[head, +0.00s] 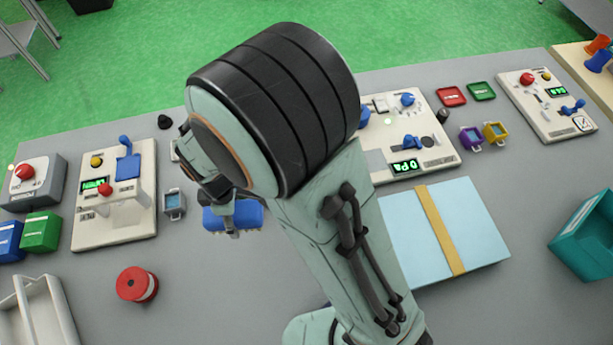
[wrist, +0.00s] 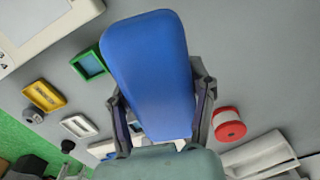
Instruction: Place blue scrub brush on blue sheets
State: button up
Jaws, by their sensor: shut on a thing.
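The blue scrub brush (wrist: 150,65) fills the middle of the wrist view, with a finger of my gripper (wrist: 160,98) on each side of it. My gripper is shut on the brush. In the head view the brush (head: 248,216) shows just below my wrist, held over the middle of the table; my arm hides part of it and most of the gripper. The blue sheets (head: 400,235) are a light blue stack with a yellow band, lying to the right of my arm. My arm covers their left edge. The brush is apart from them.
A red spool (head: 137,284) stands at the left front, near a white tray (head: 42,318). Control panels (head: 115,215) line the back of the grey table. A teal bin (head: 585,245) stands at the right. Clear table lies between the sheets and the bin.

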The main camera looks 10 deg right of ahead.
jog(key=w+d+r+m, duration=0.1)
jog(key=w+d+m, duration=0.25)
jog(key=d, duration=0.85)
notch_tip(320, 180, up, 2)
jog(key=m, duration=1.3)
send_over(439, 227)
notch_tip(439, 227, down, 8)
jog(key=shift+r, duration=0.25)
jog(key=shift+f, duration=0.1)
jog(key=o, duration=1.2)
jog(key=shift+c, duration=0.2)
